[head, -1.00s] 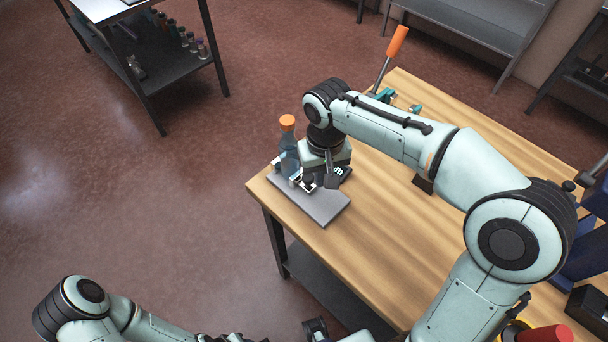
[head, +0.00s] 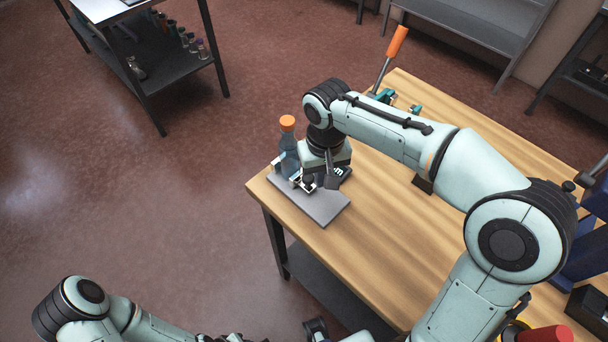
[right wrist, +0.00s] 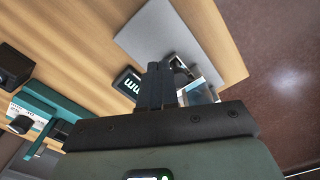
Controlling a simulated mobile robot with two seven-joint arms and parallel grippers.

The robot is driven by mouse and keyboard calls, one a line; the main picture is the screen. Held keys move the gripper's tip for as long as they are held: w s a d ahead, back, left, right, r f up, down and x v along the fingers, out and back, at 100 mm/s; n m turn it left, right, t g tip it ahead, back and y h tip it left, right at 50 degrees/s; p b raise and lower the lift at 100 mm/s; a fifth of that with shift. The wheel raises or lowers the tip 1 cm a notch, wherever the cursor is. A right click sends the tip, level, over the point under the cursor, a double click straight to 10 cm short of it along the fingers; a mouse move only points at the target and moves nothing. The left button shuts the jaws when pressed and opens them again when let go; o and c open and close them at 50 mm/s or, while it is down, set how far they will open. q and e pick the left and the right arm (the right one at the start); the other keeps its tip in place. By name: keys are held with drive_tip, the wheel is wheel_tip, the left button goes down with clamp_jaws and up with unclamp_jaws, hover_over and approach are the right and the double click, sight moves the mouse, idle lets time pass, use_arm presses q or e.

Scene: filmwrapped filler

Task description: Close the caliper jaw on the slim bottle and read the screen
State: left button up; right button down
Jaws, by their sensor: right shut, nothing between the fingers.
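The slim bottle (head: 289,148), bluish and clear with an orange cap, stands upright at the table's far left corner. Part of it seems to show in the right wrist view (right wrist: 199,93). Pale caliper jaws (head: 293,181) show at its base; whether both touch it I cannot tell. The caliper's dark screen (head: 345,172) has light digits, partly hidden by my gripper; in the right wrist view the screen (right wrist: 128,82) is cut off too. My right gripper (head: 314,184) points down over the caliper beside the bottle. Its fingers (right wrist: 158,78) are together and empty.
A grey plate (head: 316,206) lies under the bottle and caliper at the table's edge. An orange-handled tool (head: 397,42), teal items (head: 384,96) and a dark block (head: 423,185) stand farther along. Blue and red objects (head: 545,334) are at the right. The wooden table's middle (head: 400,240) is clear.

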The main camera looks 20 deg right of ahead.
use_arm(q)
drive_tip(key=shift+f, duration=0.1)
use_arm(e)
drive_tip(key=shift+f, duration=0.1)
idle(0.5)
use_arm(q)
drive_tip(key=shift+s+f+b, duration=0.35)
drive_tip(key=shift+f+b, duration=0.45)
drive_tip(key=shift+f, duration=0.05)
drive_tip(key=shift+s+f+b, duration=0.3)
drive_tip(key=shift+f+b, duration=0.5)
use_arm(e)
drive_tip(key=shift+f, duration=2.45)
use_arm(q)
drive_tip(key=shift+w+r+p, duration=0.1)
drive_tip(key=shift+r+p, duration=0.25)
use_arm(e)
drive_tip(key=shift+w+a+r, duration=0.1)
drive_tip(key=shift+w+a, duration=0.1)
drive_tip(key=shift+w, duration=0.25)
use_arm(q)
drive_tip(key=shift+f, duration=0.1)
use_arm(e)
drive_tip(key=shift+s+d, duration=0.1)
drive_tip(key=shift+s, duration=0.1)
drive_tip(key=shift+s+d, duration=0.15)
drive_tip(key=shift+s, duration=0.2)
